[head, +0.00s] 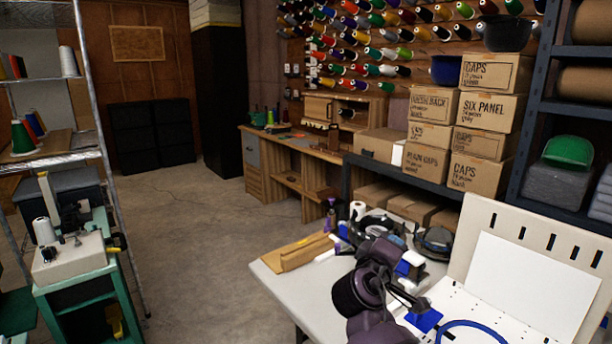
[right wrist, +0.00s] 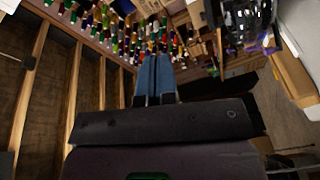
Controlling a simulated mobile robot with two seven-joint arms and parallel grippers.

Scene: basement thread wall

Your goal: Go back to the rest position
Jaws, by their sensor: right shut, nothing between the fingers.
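My right arm rises from the bottom of the head view. It is bent back on itself over the near left part of the white table (head: 302,285). My right gripper (head: 403,268) is small and partly lost among dark arm parts there. In the right wrist view its two blue fingers (right wrist: 155,76) lie together, with nothing between them. They point toward the wall of thread cones. My left arm and gripper are not in view.
A wooden block (head: 304,252), dark caps, a blue hoop (head: 470,331) and a white slotted panel (head: 535,270) crowd the table around my arm. Stacked cap boxes (head: 488,108) stand behind. Open floor (head: 205,240) lies left, beside a green cart (head: 85,290).

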